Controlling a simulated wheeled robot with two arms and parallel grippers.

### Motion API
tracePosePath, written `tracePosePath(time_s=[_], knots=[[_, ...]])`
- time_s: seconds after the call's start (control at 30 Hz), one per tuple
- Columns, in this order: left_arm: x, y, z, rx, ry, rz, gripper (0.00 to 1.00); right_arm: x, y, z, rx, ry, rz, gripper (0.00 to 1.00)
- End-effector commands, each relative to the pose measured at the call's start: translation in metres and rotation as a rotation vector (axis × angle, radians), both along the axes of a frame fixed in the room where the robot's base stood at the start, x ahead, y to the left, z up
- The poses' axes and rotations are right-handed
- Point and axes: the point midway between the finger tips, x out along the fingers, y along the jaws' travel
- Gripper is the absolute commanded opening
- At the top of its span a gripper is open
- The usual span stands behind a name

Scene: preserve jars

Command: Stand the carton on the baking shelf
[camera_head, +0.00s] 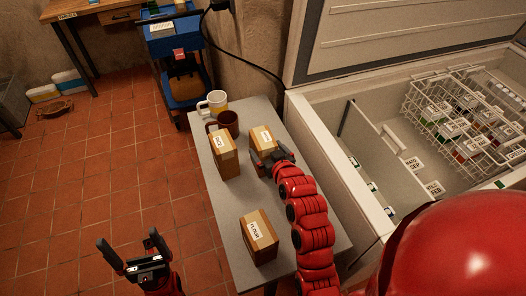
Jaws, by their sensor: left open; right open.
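Three brown cartons with white labels stand on the grey table (228,205). One carton (260,249) is near the front, its label seeming to read FLOUR. Another carton (226,164) is at the left edge, and a third carton (261,134) is at the back right. My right gripper (271,160) is open at the near side of the back right carton; whether it touches it I cannot tell. My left gripper (128,246) is open and empty, over the floor left of the table. I cannot make out a baking shelf.
A white and yellow mug (217,101) and a dark brown mug (229,120) stand at the table's back. An open chest freezer (335,165) with wire baskets (455,120) borders the right. A blue cart (183,97) stands behind. The tiled floor at left is mostly clear.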

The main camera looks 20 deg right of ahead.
Motion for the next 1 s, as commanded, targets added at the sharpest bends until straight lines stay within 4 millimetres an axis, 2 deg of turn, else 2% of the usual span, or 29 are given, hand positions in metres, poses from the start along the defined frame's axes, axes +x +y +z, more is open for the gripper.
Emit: tracePosePath(time_s=[0.3,0.6,0.67,1.0], knots=[[0.000,0.000,0.019,0.000,0.000,0.000,1.00,0.034,0.000,-0.015,0.000,0.000,0.001,1.00],[0.000,0.000,0.019,0.000,0.000,0.000,1.00,0.039,0.000,-0.020,0.000,0.001,0.000,1.00],[0.000,0.000,0.019,0.000,0.000,0.000,1.00,0.039,0.000,-0.020,0.000,0.001,0.000,0.91],[0.000,0.000,0.019,0.000,0.000,0.000,1.00,0.039,0.000,-0.020,0.000,0.000,0.000,0.30]])
